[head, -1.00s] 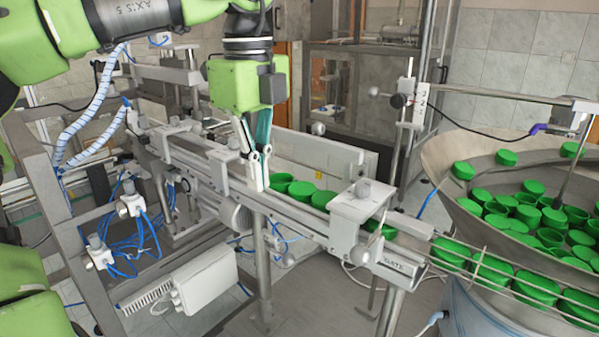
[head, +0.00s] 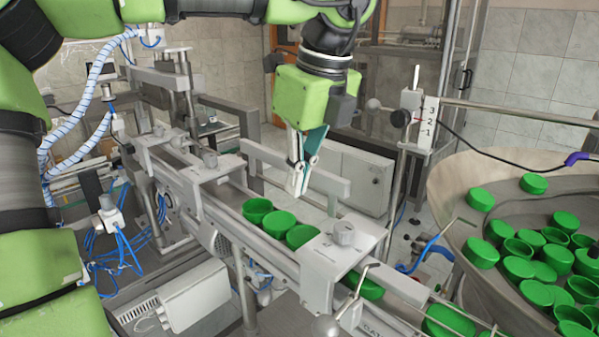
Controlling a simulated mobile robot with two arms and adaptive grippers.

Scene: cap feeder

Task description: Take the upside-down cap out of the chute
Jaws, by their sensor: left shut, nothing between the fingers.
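Green caps sit in a row in the metal chute (head: 226,216). The leftmost cap (head: 257,210) seems to show a darker hollow, so it looks open side up. The middle cap (head: 279,224) looks closed side up. The third cap (head: 300,236) lies beside the grey bracket, and I cannot tell clearly which way up it is. My left gripper (head: 298,190) points down, shut and empty, above and behind the row of caps, apart from them. My right gripper is not in view.
A grey bracket with a knob (head: 343,234) bridges the chute to the right of the caps. Another clamp block (head: 208,160) stands to the left. A feeder bowl (head: 450,172) full of green caps fills the right. A rail (head: 290,170) runs behind the chute.

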